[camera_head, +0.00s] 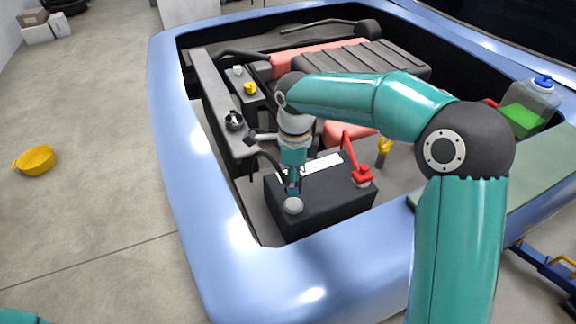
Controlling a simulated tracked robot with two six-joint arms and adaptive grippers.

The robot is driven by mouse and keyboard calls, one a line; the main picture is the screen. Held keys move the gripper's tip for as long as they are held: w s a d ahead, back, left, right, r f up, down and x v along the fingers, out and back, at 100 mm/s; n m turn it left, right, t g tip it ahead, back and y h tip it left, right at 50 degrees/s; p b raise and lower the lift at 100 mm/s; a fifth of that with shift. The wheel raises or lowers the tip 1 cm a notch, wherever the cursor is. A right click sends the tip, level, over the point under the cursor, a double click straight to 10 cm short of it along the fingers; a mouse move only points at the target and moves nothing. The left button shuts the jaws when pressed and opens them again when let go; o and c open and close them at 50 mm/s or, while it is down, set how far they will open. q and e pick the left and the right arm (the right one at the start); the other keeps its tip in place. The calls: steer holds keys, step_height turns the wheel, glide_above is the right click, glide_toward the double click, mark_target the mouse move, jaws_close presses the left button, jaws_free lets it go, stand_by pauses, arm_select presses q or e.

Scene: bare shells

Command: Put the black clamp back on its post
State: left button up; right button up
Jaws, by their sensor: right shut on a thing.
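My right gripper (293,188) comes down from above over the near left corner of the black battery (325,207). It is shut on the black clamp, which is small, dark and mostly hidden by the fingers. A black cable (268,158) runs from the left side of the engine bay toward the fingers. A round grey post (293,206) shows on the battery just below the fingertips. I cannot tell whether the clamp touches it. My left gripper is out of view.
A red clamp (362,175) with a red cable sits at the battery's right end. The blue car body (180,150) rims the bay. A bottle of green liquid (526,108) stands at the right. A yellow bowl (38,160) lies on the open floor at left.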

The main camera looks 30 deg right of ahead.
mark_target(293, 204)
steer(key=shift+w+a+f, duration=0.1)
steer(key=shift+w+f, duration=0.05)
steer(key=shift+f, duration=0.15)
steer(key=shift+f+b, duration=0.6)
steer(key=shift+b, duration=0.1)
steer(key=shift+f+b, duration=1.75)
steer(key=shift+f, duration=0.5)
steer(key=shift+r, duration=0.1)
steer(key=shift+f, duration=0.2)
steer(key=o, duration=1.6)
